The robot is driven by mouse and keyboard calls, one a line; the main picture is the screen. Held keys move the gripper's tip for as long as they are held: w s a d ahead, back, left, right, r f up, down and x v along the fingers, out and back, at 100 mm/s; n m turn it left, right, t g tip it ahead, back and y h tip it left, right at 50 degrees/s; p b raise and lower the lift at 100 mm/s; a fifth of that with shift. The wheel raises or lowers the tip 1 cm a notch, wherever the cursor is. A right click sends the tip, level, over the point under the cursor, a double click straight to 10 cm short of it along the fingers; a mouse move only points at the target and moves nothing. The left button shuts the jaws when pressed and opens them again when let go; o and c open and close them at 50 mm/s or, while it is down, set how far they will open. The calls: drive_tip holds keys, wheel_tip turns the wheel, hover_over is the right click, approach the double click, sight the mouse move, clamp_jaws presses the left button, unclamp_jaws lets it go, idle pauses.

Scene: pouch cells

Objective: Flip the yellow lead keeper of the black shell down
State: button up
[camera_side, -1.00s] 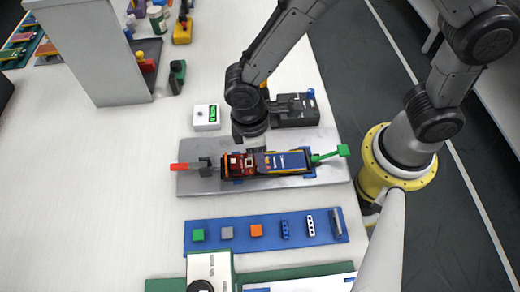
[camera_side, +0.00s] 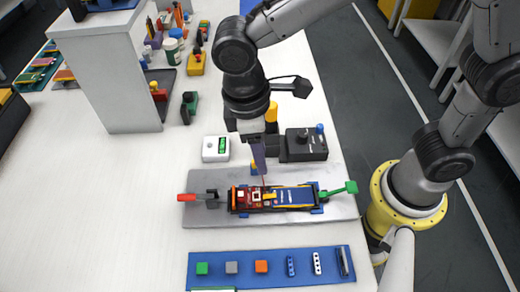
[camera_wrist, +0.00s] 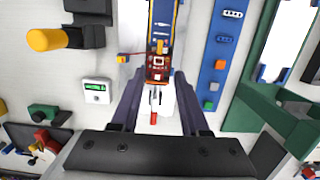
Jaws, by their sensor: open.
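The black shell (camera_side: 235,207) lies on a grey plate (camera_side: 205,215), with a red circuit board (camera_side: 250,196) and a blue pouch cell (camera_side: 294,197) in it. A small yellow part (camera_wrist: 160,46) shows between the board and cell; it may be the lead keeper, and I cannot tell its angle. A thin red lead runs from the board to a small yellow-and-blue block (camera_wrist: 122,58) beside the shell. My gripper (camera_side: 260,172) is above the board end. In the wrist view its two fingers (camera_wrist: 159,82) are spread apart and empty, either side of the board.
A red-handled clamp (camera_side: 200,197) is at the plate's left and a green-handled one (camera_side: 338,190) at its right. A small white meter (camera_side: 215,148) and a dark device (camera_side: 306,146) stand behind. A blue strip (camera_side: 217,281) with small blocks lies in front.

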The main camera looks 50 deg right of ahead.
drive_tip(key=shift+s+d+r, duration=0.1)
drive_tip(key=shift+d+r, duration=0.05)
drive_tip(key=shift+d, duration=0.05)
drive_tip(key=c, duration=0.3)
drive_tip(key=shift+s+d+r, duration=0.25)
drive_tip(key=shift+s+d, duration=0.1)
drive_tip(key=shift+d, duration=0.25)
clamp_jaws()
approach(277, 196)
drive_tip(key=f, duration=0.6)
drive_tip(key=shift+s+d, duration=0.25)
drive_tip(key=shift+d, duration=0.1)
